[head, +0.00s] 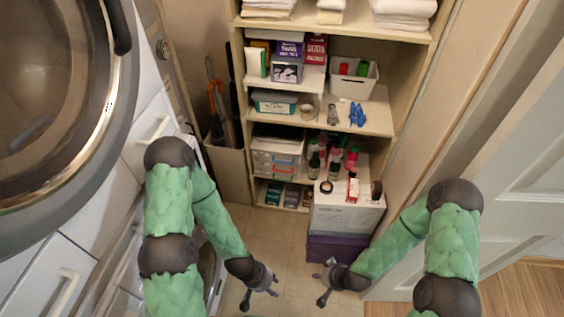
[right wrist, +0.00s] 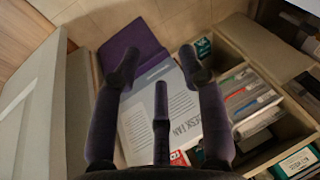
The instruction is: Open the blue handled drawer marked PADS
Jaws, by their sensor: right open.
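A small grey drawer unit (head: 276,158) stands on a lower shelf, with a blue handle (head: 281,157) above a red handle (head: 283,170). Its labels are too small to read, so I cannot tell which drawer says PADS. The drawers look shut. The unit also shows sideways in the right wrist view (right wrist: 243,98). My left gripper (head: 259,298) is open and empty, low in front of the shelves. My right gripper (head: 322,288) is open and empty, in front of the white box and apart from the drawers. Its fingers (right wrist: 161,75) overlap that box in the right wrist view.
A white desk fan box (head: 340,218) stands on a purple box (head: 331,250) right of the drawers, with bottles above. The washer (head: 60,110) bounds the left and a white door (head: 525,185) the right. The tiled floor (head: 262,228) before the shelf is clear.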

